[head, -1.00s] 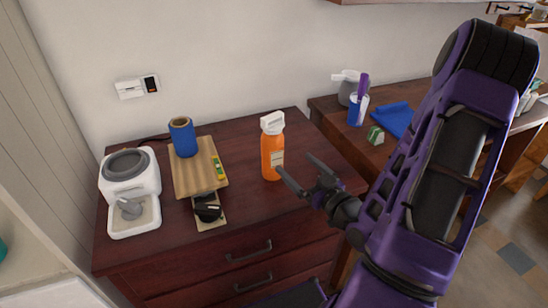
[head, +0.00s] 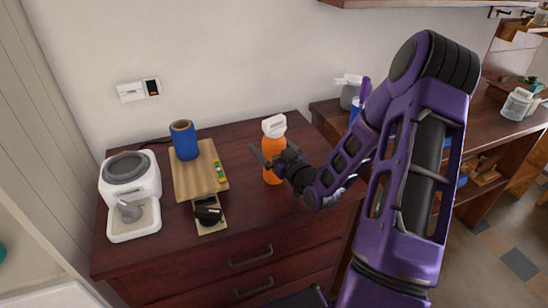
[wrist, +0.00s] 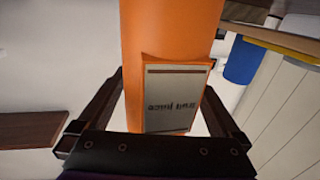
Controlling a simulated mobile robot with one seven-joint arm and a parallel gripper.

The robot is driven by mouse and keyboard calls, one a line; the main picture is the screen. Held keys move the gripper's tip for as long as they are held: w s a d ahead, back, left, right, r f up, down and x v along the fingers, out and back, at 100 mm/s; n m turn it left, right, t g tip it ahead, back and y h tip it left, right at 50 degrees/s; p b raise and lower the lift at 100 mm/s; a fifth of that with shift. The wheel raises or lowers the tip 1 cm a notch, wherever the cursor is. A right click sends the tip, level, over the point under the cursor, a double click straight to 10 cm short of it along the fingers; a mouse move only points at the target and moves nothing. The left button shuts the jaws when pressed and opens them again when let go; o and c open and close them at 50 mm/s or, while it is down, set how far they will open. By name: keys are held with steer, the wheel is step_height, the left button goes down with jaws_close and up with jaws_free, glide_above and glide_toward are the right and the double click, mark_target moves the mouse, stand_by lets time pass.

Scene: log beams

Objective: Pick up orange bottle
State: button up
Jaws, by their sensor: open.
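The orange bottle (head: 273,172) with a white cap stands upright on the dark wooden dresser (head: 250,222). In the wrist view the orange bottle (wrist: 172,35) fills the middle, with a pale "fruit juice" label facing the camera. The fingers of my gripper (wrist: 163,100) are open, one on each side of the bottle.
Left of the bottle are a wooden board (head: 205,178) with a blue roll (head: 184,140), a black item (head: 208,211) and a white appliance (head: 130,190). A wall stands behind. The dresser top is clear in front of the bottle.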

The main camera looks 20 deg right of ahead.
steer(key=shift+w, duration=0.25)
steer(key=c, duration=1.4)
steer(key=shift+r, duration=0.15)
